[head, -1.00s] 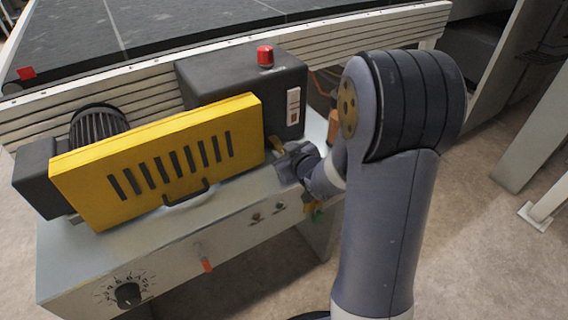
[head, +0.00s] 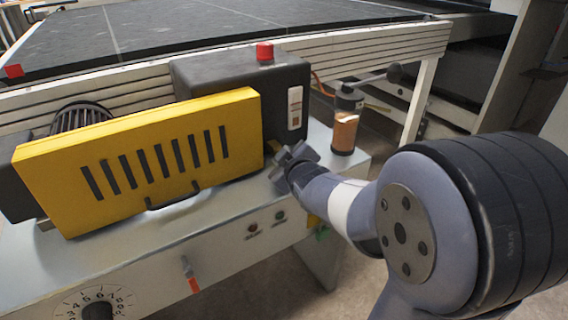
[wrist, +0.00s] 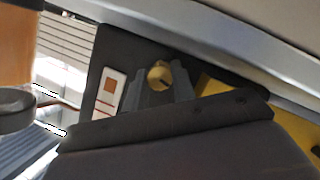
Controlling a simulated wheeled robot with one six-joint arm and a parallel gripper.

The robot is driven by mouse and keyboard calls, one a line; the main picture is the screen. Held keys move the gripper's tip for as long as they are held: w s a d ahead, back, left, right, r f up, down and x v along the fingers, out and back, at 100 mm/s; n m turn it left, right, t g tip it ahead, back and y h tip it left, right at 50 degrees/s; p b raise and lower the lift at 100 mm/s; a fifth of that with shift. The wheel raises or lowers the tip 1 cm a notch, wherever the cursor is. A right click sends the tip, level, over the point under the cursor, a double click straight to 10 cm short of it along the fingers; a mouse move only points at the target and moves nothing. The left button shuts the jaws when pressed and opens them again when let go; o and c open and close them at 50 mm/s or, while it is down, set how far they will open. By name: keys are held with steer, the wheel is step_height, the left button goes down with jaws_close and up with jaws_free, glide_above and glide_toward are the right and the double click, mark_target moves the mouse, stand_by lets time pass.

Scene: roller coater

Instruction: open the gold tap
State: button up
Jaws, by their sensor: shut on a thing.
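The gold tap (wrist: 159,75) is a small brass-coloured piece with a rounded end, against the dark box. In the wrist view it sits between the fingertips of my gripper (wrist: 161,86). In the head view only a sliver of the tap (head: 275,146) shows, just right of the yellow cover. My gripper (head: 283,160) reaches it from the right, above the grey cabinet top, and is shut on it. The gripper hides much of the tap in the head view, so how far it is turned cannot be told.
The yellow slotted cover (head: 150,160) stands close on the left. The dark box (head: 240,90) behind carries a red button (head: 264,52) and a white switch panel (head: 294,108). A jar of orange liquid (head: 345,125) with a lever stands to the right. A red-handled valve (head: 191,280) is on the cabinet front.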

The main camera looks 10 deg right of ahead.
stand_by(0.4)
steer(key=o, duration=0.7)
steer(key=p+v, duration=0.4)
steer(key=v, duration=0.6)
steer(key=shift+s, duration=0.4)
steer(key=shift+r, duration=0.1)
